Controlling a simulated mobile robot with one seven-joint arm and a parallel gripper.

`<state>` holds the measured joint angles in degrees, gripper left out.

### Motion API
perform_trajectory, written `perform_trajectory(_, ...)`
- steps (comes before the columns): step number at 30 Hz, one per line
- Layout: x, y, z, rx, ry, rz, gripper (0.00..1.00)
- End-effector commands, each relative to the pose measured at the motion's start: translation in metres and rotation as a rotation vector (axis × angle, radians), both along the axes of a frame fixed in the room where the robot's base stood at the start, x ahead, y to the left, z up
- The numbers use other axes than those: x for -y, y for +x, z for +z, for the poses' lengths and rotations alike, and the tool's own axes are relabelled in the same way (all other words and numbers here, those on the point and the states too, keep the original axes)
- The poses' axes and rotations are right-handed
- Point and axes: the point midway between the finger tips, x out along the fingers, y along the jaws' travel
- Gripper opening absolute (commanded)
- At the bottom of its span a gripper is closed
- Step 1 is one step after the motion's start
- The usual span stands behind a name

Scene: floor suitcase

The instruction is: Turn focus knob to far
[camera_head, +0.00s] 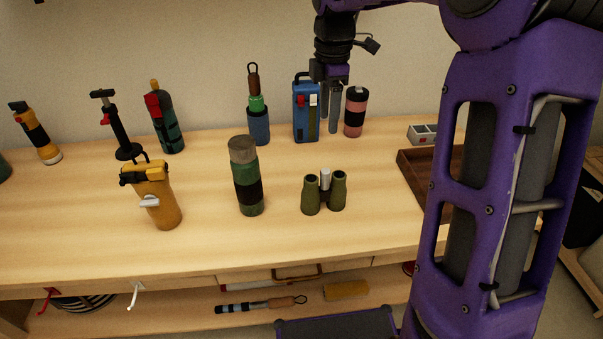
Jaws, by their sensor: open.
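Olive-green binoculars (338,193) stand upright on the wooden table, right of the middle. A pale grey cylinder that looks like the focus knob (325,179) sits between the two barrels at their top. I cannot see any near or far marking on it. My gripper (329,124) points down with two grey fingers parted and nothing between them. In the picture it is above and behind the binoculars, apart from the knob. It overlaps the right side of a blue box-shaped device (304,112). I cannot tell the exact depth between them.
A pink and black canister (355,112) stands right of my gripper. A green and black cylinder (247,182) and a yellow canister (159,203) stand to the left. A dark wooden tray (420,190) lies right, partly hidden by my arm. Table around the binoculars is clear.

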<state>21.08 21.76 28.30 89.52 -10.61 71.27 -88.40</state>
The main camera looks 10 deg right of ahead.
Motion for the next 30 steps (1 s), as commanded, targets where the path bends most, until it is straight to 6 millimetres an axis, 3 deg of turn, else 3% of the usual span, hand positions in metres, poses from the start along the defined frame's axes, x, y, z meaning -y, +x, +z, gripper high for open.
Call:
perform_trajectory(8, 0.004, -0.004, -0.023, -0.004, -0.002, 0.01, 0.61)
perform_trajectory(21, 0.004, -0.003, -0.119, -0.004, -0.002, 0.009, 0.61)
perform_trajectory(30, 0.004, -0.003, -0.165, -0.001, -0.001, 0.008, 0.61)
